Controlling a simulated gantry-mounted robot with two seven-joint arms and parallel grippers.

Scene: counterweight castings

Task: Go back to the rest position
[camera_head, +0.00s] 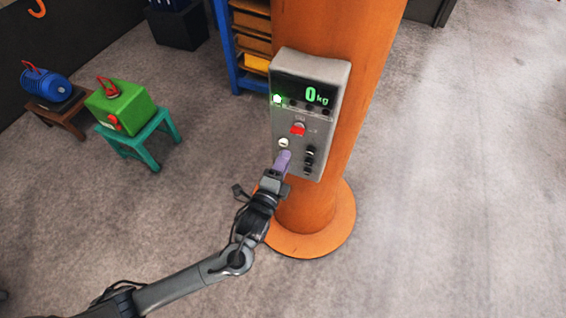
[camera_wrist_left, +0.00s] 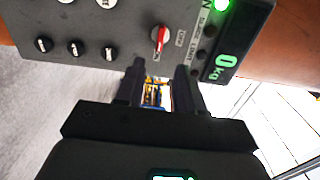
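My left gripper (camera_head: 284,160) is in front of the lower part of a grey control box on the orange column, in the head view. In the left wrist view, its two dark fingers (camera_wrist_left: 158,75) stand apart with a gap between them, and I see nothing held. The control box (camera_head: 287,122) has a display (camera_head: 316,96) reading 0 kg, a lit green lamp (camera_head: 277,99), a red switch (camera_head: 298,130) and several knobs. Whether the fingertips touch the box I cannot tell. My right gripper is in neither view.
The orange column (camera_head: 330,150) stands on a round base (camera_head: 310,240). At left, a green casting (camera_head: 120,106) sits on a teal stool (camera_head: 150,143), and a blue casting (camera_head: 46,84) on a brown stool (camera_head: 75,117). A blue shelf (camera_head: 229,50) stands behind. Floor at right is clear.

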